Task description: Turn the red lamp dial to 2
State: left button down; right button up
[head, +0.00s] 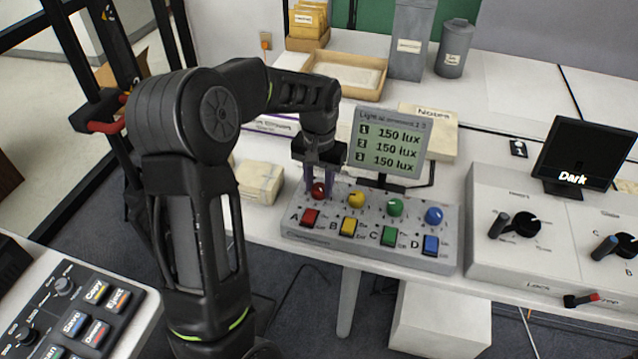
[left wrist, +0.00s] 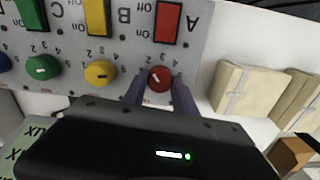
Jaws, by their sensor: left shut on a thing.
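The red lamp dial (head: 319,190) sits at the left end of the dial row on the grey lamp panel (head: 300,235), above the red switch A (head: 310,217). It also shows in the left wrist view (left wrist: 160,79), with a short white pointer mark and printed numbers around it. My left gripper (head: 319,183) comes down from above, its purple fingers on either side of the red dial and shut on it. The wrist view shows the fingers (left wrist: 159,92) at both sides of the dial. The screen (head: 390,143) reads 150 lux on lines 1, 2 and 3. My right gripper is not in view.
Yellow (head: 356,200), green (head: 395,207) and blue (head: 434,215) dials stand right of the red one, with switches below them. A pale wrapped packet (head: 260,182) lies left of the panel. A second control panel (head: 485,265) stands at right, below a screen reading Dark (head: 585,150).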

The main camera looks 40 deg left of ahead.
aim_at(319, 187)
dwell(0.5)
pick_arm(q)
jog(key=c, duration=1)
grip_release()
jog(key=shift+r, duration=0.1)
notch_tip(319, 187, up, 8)
jog(key=shift+f, duration=0.2)
